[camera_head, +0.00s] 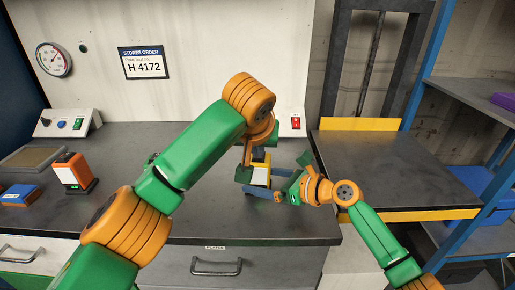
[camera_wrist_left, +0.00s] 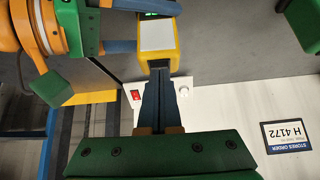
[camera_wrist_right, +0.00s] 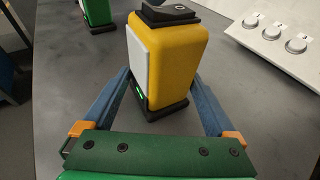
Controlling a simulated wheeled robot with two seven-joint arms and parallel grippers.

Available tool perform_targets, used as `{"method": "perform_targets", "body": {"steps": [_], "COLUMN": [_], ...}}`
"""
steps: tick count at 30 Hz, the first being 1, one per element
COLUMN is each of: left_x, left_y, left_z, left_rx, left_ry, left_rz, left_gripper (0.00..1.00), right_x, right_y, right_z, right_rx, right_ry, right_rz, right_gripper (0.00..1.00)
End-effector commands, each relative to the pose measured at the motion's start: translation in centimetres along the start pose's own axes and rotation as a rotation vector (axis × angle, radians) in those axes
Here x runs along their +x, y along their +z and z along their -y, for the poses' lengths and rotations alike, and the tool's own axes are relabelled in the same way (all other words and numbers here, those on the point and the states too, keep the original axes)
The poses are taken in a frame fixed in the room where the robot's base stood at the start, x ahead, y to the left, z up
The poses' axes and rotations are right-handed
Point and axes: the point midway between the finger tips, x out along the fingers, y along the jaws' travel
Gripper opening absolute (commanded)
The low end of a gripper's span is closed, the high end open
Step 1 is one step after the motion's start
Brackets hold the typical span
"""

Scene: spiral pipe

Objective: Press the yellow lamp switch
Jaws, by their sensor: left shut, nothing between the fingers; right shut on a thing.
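The yellow lamp (camera_head: 261,177) stands on the grey bench, with a pale front panel and a black base with a green light. My right gripper (camera_wrist_right: 165,90) is shut on the lamp (camera_wrist_right: 167,60), one blue finger on each side. My left gripper (camera_head: 258,154) is shut and empty above the lamp. In the left wrist view its fingertips (camera_wrist_left: 158,66) line up with the lamp's top (camera_wrist_left: 157,40) and hide the switch there; I cannot tell the gap.
An orange lamp (camera_head: 72,172) and a blue box (camera_head: 20,195) stand on the bench at left. A green lamp (camera_wrist_right: 97,12) and a white panel with numbered knobs (camera_wrist_right: 272,38) are near the yellow lamp. A red wall switch (camera_head: 296,123) is behind. A yellow-edged platform (camera_head: 390,170) is at right.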

Motion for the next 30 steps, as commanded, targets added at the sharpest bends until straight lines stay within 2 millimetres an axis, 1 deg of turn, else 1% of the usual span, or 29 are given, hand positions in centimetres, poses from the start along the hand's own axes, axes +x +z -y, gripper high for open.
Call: {"method": "perform_targets", "body": {"steps": [1, 8, 18, 27, 30], "left_x": [0.3, 0.1, -1.0, -1.1, -1.5], "left_y": [0.4, 0.3, -0.6, -0.7, -1.0], "left_z": [0.0, 0.0, 0.0, 0.0, -0.1], "left_rx": [0.002, 0.001, 0.000, 0.001, 0.000], "left_ry": [0.002, 0.000, 0.000, 0.000, 0.001], "left_rz": [0.004, 0.002, 0.001, 0.002, 0.000], "left_gripper": [0.00, 0.00, 0.00, 0.00, 0.00], "right_x": [0.0, 0.0, 0.0, 0.0, 0.0], "right_y": [0.0, 0.0, 0.0, 0.0, 0.0], "right_z": [0.0, 0.0, 0.0, 0.0, 0.0], "right_rx": [0.000, 0.000, 0.000, 0.000, 0.000], "right_ry": [0.000, 0.000, 0.000, 0.000, 0.000], "right_rz": [0.000, 0.000, 0.001, 0.001, 0.001], "right_gripper": [0.60, 0.60, 0.60, 0.60, 0.60]}}
